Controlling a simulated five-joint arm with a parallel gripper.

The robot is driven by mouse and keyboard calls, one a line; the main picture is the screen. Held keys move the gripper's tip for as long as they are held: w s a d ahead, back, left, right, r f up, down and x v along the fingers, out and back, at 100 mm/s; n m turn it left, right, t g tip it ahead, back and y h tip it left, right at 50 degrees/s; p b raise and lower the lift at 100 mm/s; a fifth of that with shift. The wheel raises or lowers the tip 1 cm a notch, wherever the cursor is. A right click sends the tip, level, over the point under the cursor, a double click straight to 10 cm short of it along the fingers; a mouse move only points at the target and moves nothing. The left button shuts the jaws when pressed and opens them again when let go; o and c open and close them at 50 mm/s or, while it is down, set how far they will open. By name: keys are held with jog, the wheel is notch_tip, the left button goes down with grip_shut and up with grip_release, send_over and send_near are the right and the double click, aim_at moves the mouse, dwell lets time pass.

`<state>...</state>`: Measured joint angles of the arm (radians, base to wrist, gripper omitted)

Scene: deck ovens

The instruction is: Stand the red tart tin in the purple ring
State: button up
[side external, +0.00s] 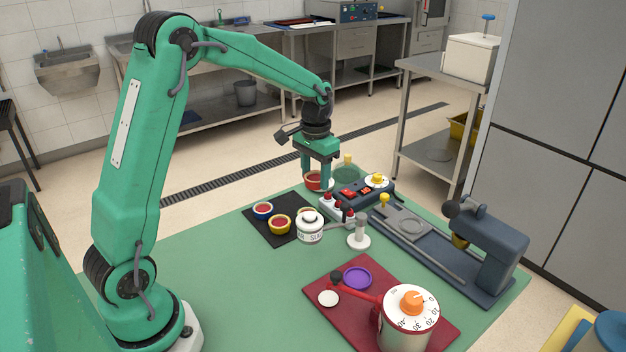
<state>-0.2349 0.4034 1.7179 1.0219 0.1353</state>
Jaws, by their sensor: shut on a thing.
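The purple ring (357,277) lies flat and empty on the dark red mat (322,262) at the front, well away from my gripper.
A white pot (309,228), switch box (356,197) and slide device (420,245) stand near the middle. A dial timer (408,325) with a red lever stands beside the ring.

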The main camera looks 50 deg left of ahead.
notch_tip(320, 180, up, 3)
jog(key=shift+d+r, duration=0.2)
jog(key=shift+d, duration=0.45)
jog(key=d+m, duration=0.2)
jog(key=d, duration=0.8)
jog(key=m, duration=0.3)
send_over(357, 279)
notch_tip(357, 279, down, 8)
jog(key=r, duration=0.1)
jog(key=shift+w+f, duration=0.1)
jog(key=shift+f, duration=0.5)
jog(key=shift+f, duration=0.2)
jog(key=shift+f, duration=2.65)
jog(key=shift+f, duration=0.6)
